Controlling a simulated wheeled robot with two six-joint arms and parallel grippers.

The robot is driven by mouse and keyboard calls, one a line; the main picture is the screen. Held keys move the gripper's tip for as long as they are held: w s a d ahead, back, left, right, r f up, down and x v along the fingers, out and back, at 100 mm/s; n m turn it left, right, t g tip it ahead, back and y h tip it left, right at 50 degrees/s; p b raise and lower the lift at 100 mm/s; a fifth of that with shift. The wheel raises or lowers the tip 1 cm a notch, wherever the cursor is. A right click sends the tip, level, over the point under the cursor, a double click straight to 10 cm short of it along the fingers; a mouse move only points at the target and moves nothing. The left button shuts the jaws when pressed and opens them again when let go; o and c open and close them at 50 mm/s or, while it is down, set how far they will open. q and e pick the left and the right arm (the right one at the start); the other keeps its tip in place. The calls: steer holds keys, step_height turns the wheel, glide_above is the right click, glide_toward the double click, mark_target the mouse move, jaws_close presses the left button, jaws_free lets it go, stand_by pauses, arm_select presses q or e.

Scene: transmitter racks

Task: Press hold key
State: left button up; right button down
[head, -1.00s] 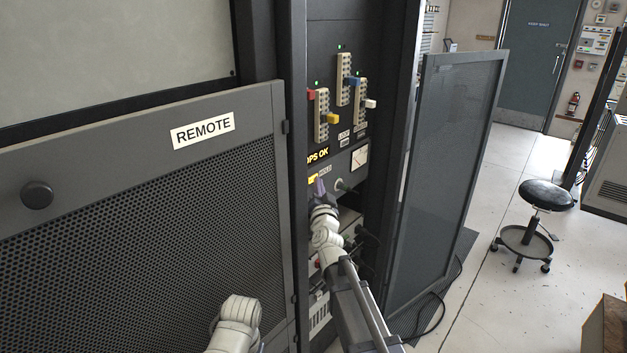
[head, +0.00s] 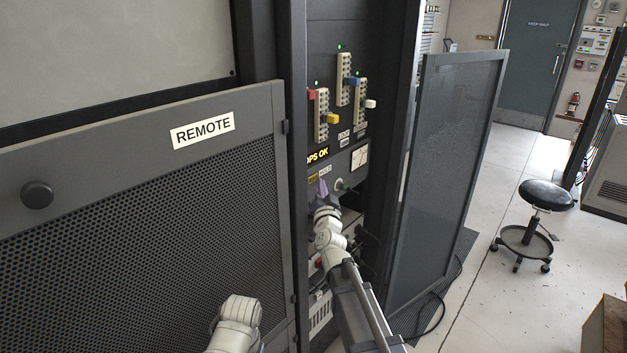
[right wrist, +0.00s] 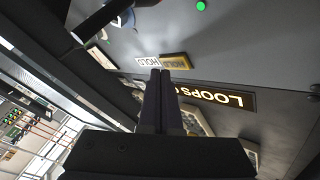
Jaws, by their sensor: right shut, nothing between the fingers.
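The hold key (head: 312,177) is a small amber key on the dark rack panel, beside a white HOLD label (head: 325,169). In the right wrist view the amber key (right wrist: 174,61) reads HOLD and looks dim, with the label (right wrist: 147,62) next to it. My right gripper (head: 322,187) is shut and empty, its fingertips just in front of the panel by the key. In the right wrist view the shut fingertips (right wrist: 160,72) overlap the key's edge; I cannot tell whether they touch it. My left gripper is out of view.
A lit LOOPS OK sign (head: 317,155) and a meter (head: 359,157) are close to the key. Jack strips (head: 321,115) with coloured plugs are above. An open mesh door (head: 445,180) stands right of the rack; the REMOTE panel (head: 140,220) is at left.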

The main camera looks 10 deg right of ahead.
steer(key=s+d, duration=0.1)
steer(key=s, duration=0.1)
steer(key=s+d, duration=0.2)
steer(key=shift+s+d, duration=0.3)
steer(key=shift+s, duration=0.05)
stand_by(0.3)
steer(key=s+a+f+n+g+y, duration=0.2)
steer(key=s+a+f+n+g, duration=0.2)
steer(key=s+f+g, duration=0.55)
steer(key=s+a+f+n+g+y, duration=0.1)
steer(key=s+a+f+n+g, duration=0.4)
steer(key=f, duration=0.7)
steer(key=s+d+f+g, duration=0.2)
steer(key=s+f+g, duration=0.15)
steer(key=s, duration=1.05)
steer(key=s+a+r+n+g+h+p, duration=0.1)
steer(key=s+a+r+n+p, duration=0.1)
steer(key=a, duration=0.8)
steer(key=s+n, duration=0.1)
steer(key=s, duration=0.1)
steer(key=shift+s+a+r+n+g+h+p, duration=0.25)
steer(key=shift+s+a+n+g+h+p, duration=0.05)
steer(key=shift+s+a+h, duration=0.1)
